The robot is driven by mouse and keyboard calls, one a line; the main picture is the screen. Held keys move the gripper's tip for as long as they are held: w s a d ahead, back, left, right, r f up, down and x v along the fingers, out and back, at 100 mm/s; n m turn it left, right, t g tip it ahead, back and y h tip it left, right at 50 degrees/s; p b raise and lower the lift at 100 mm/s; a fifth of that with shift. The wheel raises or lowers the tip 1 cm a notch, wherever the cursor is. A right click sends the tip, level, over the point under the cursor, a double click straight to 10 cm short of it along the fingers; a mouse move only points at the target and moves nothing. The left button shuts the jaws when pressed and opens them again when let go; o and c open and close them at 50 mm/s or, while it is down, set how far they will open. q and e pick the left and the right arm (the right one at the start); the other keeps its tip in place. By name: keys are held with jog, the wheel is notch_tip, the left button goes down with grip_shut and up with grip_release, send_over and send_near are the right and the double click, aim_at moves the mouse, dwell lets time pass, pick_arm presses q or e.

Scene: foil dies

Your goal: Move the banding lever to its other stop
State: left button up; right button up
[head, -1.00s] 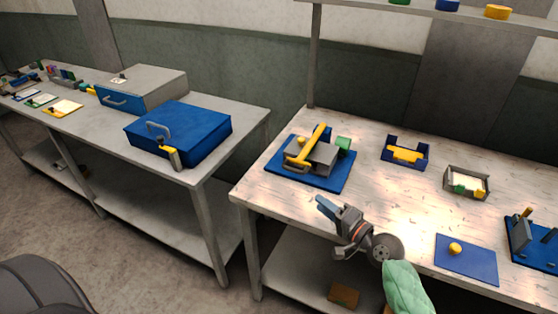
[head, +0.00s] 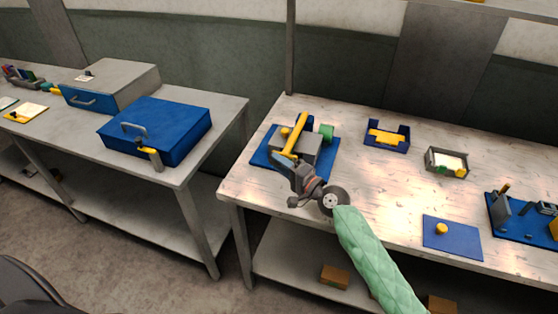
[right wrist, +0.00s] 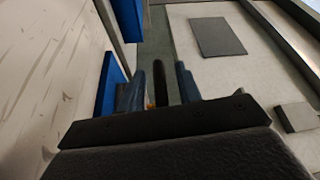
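The banding lever appears to be the long yellow bar (head: 295,134) on a fixture at the left end of the right-hand table. The fixture has a blue base plate (head: 262,155), a grey block (head: 311,148) and a green cylinder (head: 327,131). My right gripper (head: 283,164) is at the near edge of this fixture, by the lever's near end, and partly covers it. In the right wrist view its two fingers (right wrist: 158,85) stand apart, with a dark upright bar showing between them. I cannot tell whether they touch the lever. My left gripper is not in view.
To the right are a blue holder with a yellow piece (head: 386,139), a grey tray (head: 429,162), a blue plate with a yellow knob (head: 455,240) and another blue fixture (head: 520,228). A blue case (head: 165,125) is on the left table.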

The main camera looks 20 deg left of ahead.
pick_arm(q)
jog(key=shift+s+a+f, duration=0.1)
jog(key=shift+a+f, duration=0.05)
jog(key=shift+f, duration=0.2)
pick_arm(e)
jog(key=shift+w+a, duration=0.15)
jog(key=shift+a, duration=0.2)
jog(key=shift+c, duration=0.4)
grip_shut()
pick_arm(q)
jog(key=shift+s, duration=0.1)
